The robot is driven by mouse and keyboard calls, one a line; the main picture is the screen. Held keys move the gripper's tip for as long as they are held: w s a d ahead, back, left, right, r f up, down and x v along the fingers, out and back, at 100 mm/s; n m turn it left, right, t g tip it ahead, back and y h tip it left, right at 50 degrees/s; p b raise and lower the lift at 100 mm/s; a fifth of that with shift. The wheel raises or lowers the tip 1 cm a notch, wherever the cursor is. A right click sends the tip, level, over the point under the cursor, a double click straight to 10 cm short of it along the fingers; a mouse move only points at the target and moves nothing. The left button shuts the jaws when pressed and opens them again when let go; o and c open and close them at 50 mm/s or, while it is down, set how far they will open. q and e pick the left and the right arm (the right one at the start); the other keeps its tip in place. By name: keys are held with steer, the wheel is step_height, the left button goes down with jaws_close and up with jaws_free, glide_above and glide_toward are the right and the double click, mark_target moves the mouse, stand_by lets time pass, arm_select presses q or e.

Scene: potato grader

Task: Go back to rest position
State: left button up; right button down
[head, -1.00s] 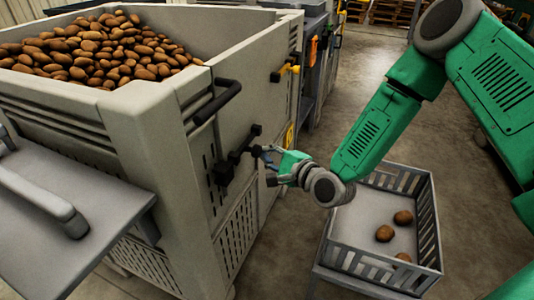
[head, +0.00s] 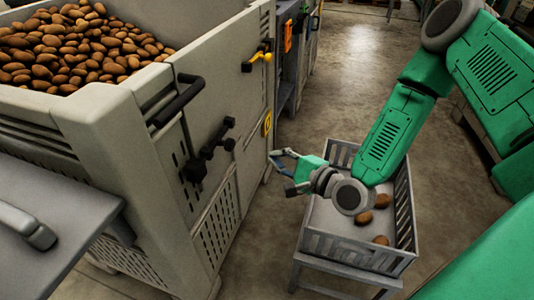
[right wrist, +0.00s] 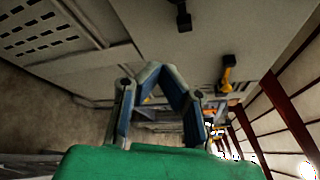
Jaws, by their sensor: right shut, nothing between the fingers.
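My right gripper (head: 275,158) is shut and empty. It hangs in the air beside the grey bin (head: 120,110), apart from the black latch handle (head: 208,150) on the bin's side. In the right wrist view its fingers (right wrist: 155,68) meet at the tips with nothing between them. My green right arm comes in from the upper right and passes over a grey slatted crate (head: 402,225). My left gripper is not in view.
The grey bin is heaped with potatoes (head: 75,45). The crate on a stand holds a few potatoes (head: 363,218), partly hidden by my wrist. A yellow handle (head: 262,57) sticks out of the bin's side. Open floor (head: 345,75) lies behind the crate.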

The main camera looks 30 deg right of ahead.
steer(key=s+a+f+n+g+h, duration=0.1)
steer(key=s+a+f+n+g, duration=0.1)
steer(key=s+f+n+g, duration=0.55)
steer(key=s+a+f+n+g+h, duration=0.1)
steer(key=s+a+f+n+g, duration=0.3)
steer(key=s+f+n, duration=0.65)
steer(key=s+d+n+g+h, duration=0.2)
steer(key=s+d+n+g, duration=0.15)
steer(key=s, duration=0.55)
arm_select(q)
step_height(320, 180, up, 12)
steer(key=p, duration=1.2)
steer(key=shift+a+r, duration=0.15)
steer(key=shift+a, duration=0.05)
arm_select(e)
step_height(320, 180, up, 13)
steer(key=shift+w+d+m, duration=0.2)
steer(key=shift+d+m, duration=0.15)
steer(key=shift+m, duration=0.1)
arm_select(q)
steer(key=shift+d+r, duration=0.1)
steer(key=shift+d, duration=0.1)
arm_select(e)
steer(key=shift+d+f, duration=0.1)
steer(key=shift+d, duration=0.15)
